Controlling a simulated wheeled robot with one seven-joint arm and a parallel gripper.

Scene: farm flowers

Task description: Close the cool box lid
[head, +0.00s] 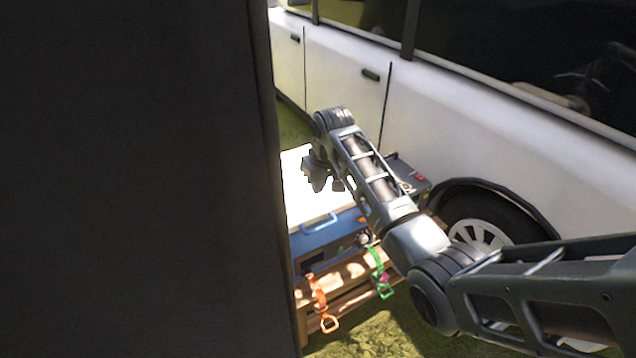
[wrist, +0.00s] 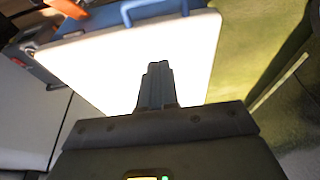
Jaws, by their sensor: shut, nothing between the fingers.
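The cool box (head: 336,236) has a blue body with a light blue handle on its front and stands on a wooden rack. Its white lid (head: 300,200) looks flat over the body; I cannot tell whether a small gap is left. The lid (wrist: 130,50) fills much of the wrist view, with the blue handle (wrist: 155,9) at its far edge. My gripper (head: 318,184) is over the lid, its fingers (wrist: 157,68) together and empty. I cannot tell whether they touch the lid. A dark panel hides the lid's left part in the head view.
A white vehicle (head: 335,75) stands close behind, its wheel (head: 480,235) to the right. A dark panel (head: 130,180) blocks the left. Orange (head: 317,300) and green (head: 379,270) straps hang on the wooden rack (head: 350,282). Grass (head: 390,335) lies in front.

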